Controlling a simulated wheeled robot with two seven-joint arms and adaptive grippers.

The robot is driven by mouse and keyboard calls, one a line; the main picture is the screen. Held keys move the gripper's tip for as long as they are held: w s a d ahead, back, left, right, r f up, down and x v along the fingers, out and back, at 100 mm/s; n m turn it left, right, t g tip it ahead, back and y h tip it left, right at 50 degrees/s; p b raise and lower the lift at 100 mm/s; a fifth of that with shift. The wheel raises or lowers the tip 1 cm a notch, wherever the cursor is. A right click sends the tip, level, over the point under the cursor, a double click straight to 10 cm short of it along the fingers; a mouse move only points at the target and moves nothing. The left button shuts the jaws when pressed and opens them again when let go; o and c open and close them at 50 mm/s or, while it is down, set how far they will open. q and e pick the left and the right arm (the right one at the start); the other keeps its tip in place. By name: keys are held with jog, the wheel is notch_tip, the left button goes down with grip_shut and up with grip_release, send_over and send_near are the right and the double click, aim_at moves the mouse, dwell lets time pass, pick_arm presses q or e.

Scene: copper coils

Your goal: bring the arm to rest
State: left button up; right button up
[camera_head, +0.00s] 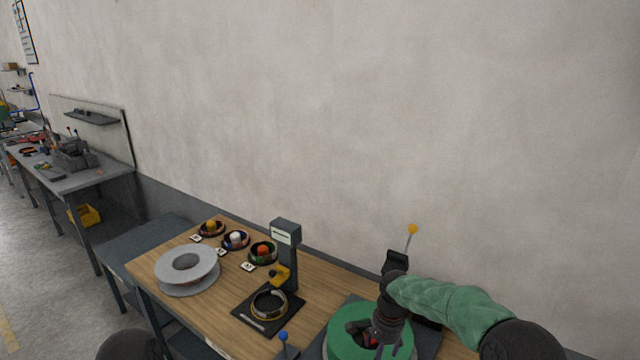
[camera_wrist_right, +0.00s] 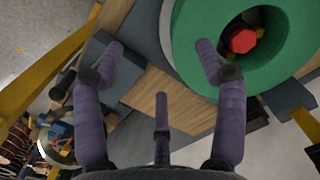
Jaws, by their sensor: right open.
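My right arm (camera_head: 450,305), in a green sleeve, reaches in from the right of the head view. Its gripper (camera_head: 377,338) points down over a green ring-shaped disc (camera_head: 343,337) at the bench's front right. In the right wrist view the gripper's fingers (camera_wrist_right: 158,70) are spread with nothing between them. The green disc (camera_wrist_right: 187,45) lies at the upper right there, with a red hexagonal knob (camera_wrist_right: 242,40) in its hole. Whether a finger touches the disc I cannot tell. My left gripper is not in view.
On the wooden bench (camera_head: 215,290) stand a grey spool (camera_head: 172,268), a black stand (camera_head: 288,250) with a copper coil (camera_head: 256,302) on its base, and three bowls with coloured knobs. A yellow-tipped lever (camera_head: 412,230) rises beside my right arm. A wall is behind.

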jog(key=s+a+f+n+y, duration=0.1)
jog(key=s+f, duration=0.3)
jog(key=f, duration=0.2)
jog(key=s+a+f+n, duration=0.1)
jog(key=s+f, duration=0.3)
jog(key=f, duration=0.2)
jog(key=s+a+f+n+y, duration=0.1)
jog(key=s+f+n, duration=0.1)
jog(key=s+f, duration=0.2)
notch_tip(320, 180, down, 2)
jog(key=shift+s+f+y, duration=0.15)
jog(key=shift+f+y, duration=0.1)
jog(key=shift+y, duration=0.05)
jog(key=s+a+f+n, duration=0.15)
jog(key=s+f, duration=0.25)
jog(key=s, duration=0.6)
jog(key=s+f+n, duration=0.2)
jog(key=s+f, duration=0.1)
jog(key=s, duration=0.7)
notch_tip(320, 180, down, 9)
jog(key=w+a+b, duration=0.1)
jog(key=w+b, duration=0.1)
jog(key=b, duration=0.8)
jog(key=shift+a+r+n+t+y, duration=0.2)
jog(key=shift+a+n+t+y, duration=0.1)
jog(key=shift+a+n, duration=0.05)
jog(key=shift+w, duration=0.1)
